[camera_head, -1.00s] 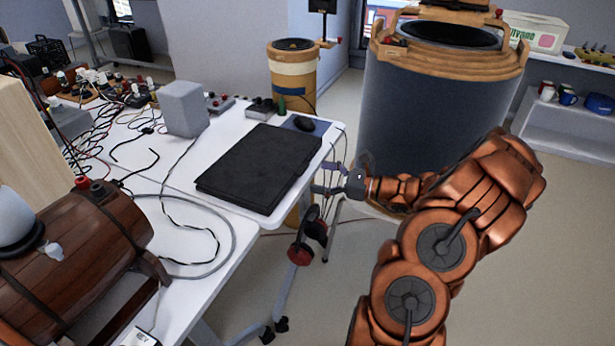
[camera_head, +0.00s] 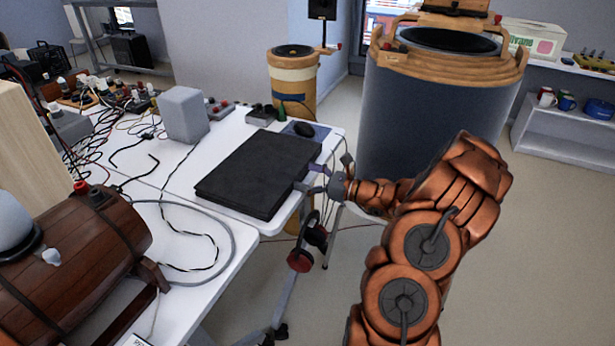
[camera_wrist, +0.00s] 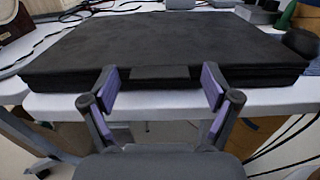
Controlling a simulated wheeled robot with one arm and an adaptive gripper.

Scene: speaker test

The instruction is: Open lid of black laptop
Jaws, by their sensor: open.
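The black laptop (camera_head: 258,172) lies closed and flat on the white table, its long edge toward my gripper. In the wrist view the laptop (camera_wrist: 165,45) fills the upper half, with a small tab-like piece (camera_wrist: 160,72) at the middle of its near edge. My gripper (camera_head: 309,178) is at the table's right edge, beside the laptop's near long edge. In the wrist view my gripper (camera_wrist: 158,88) is open and empty. Its two purple-padded fingers stand on either side of the tab, close to the edge; I cannot tell whether they touch it.
The white table (camera_head: 225,233) holds a grey box (camera_head: 184,114), loose cables and a wooden barrel (camera_head: 75,255) left of the laptop. A black mouse (camera_head: 303,130) sits just beyond the laptop. A large dark vat (camera_head: 430,115) stands behind my arm. Floor at right is clear.

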